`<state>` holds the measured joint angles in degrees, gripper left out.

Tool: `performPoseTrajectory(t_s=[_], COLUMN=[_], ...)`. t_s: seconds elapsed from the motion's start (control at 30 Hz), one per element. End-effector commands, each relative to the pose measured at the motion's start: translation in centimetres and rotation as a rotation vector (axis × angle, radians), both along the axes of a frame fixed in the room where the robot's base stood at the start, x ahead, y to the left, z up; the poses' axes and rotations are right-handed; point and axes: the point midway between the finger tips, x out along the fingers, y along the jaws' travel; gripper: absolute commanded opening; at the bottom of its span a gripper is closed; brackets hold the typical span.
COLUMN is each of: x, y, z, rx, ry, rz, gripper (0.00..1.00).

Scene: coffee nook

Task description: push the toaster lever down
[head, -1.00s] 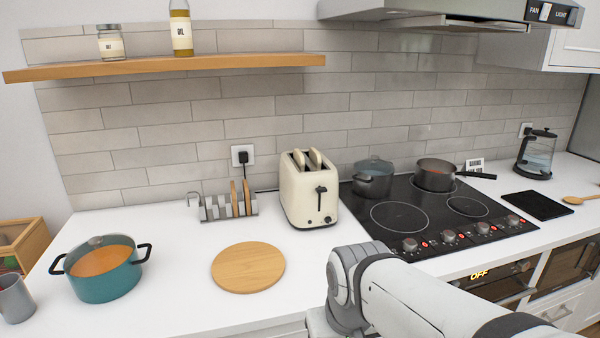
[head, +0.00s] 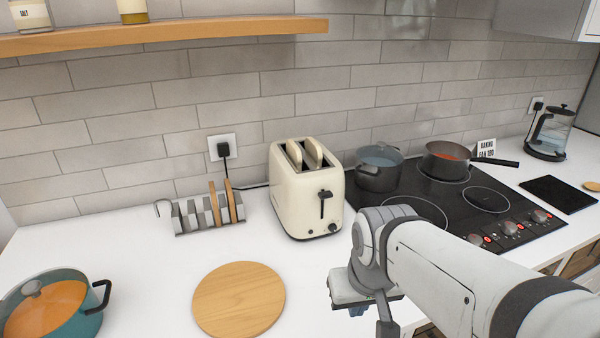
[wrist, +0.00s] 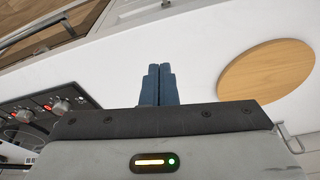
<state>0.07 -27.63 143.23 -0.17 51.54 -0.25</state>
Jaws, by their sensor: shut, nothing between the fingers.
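The cream toaster (head: 296,203) stands on the white counter against the tiled wall, with two bread slices (head: 313,152) showing in its top slots. Its black lever (head: 324,198) is on the front end, high in its vertical slot, above a small dial. My gripper shows in the wrist view (wrist: 158,85) with its two blue fingers together and nothing between them. In the head view my arm is at the right front of the toaster, apart from it, and the fingertips are hard to make out. The toaster is not visible in the wrist view.
A toast rack with bread (head: 205,215) stands left of the toaster. A round wooden board (head: 238,300) lies in front. The black hob (head: 440,205) with a grey pot (head: 379,168) is close on the right. A teal pot (head: 55,310) is at the left front.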

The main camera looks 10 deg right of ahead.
Motion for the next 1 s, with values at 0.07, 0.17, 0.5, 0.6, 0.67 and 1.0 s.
performPoseTrajectory(t_s=[0.07, 0.17, 0.5, 0.6, 0.67, 1.0], x=[0.8, 2.8, 16.5, 20.1, 21.8, 25.8], y=[0.0, -0.5, -0.7, -0.6, -0.6, -0.6], z=[1.0, 3.3, 13.0, 14.3, 14.8, 15.2], rx=[0.0, -0.001, -0.008, -0.009, -0.009, -0.009], ry=[0.003, 0.015, 0.084, 0.1, 0.109, 0.125], rz=[0.005, 0.027, 0.123, 0.149, 0.164, 0.194], gripper=[0.0, 0.0, 0.0, 0.0, 0.0, 0.0])
